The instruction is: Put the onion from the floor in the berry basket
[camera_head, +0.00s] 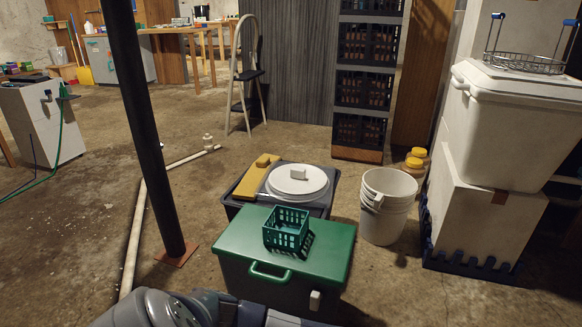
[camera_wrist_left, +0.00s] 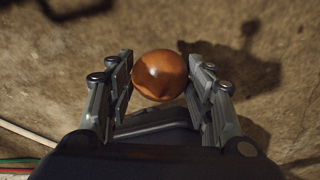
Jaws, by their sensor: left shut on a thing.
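The onion (camera_wrist_left: 160,76) is a round, shiny orange-brown ball in the left wrist view. It sits between the two fingers of my left gripper (camera_wrist_left: 161,80), which is shut on it, with the concrete floor behind. The onion does not show in the head view. The berry basket (camera_head: 286,229) is a small green open-topped lattice basket. It stands upright on the green lid of a dark bin. In the head view my left arm crosses the bottom edge, and its gripper is out of frame. My right gripper is in neither view.
The green-lidded bin (camera_head: 235,241) stands in front of a dark box (camera_head: 324,206) holding a round white lid (camera_head: 297,181). White buckets (camera_head: 388,205) stand to the right. A black post (camera_head: 147,125) and white pipe (camera_head: 134,235) are at left. Open floor (camera_head: 60,225) lies beyond them.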

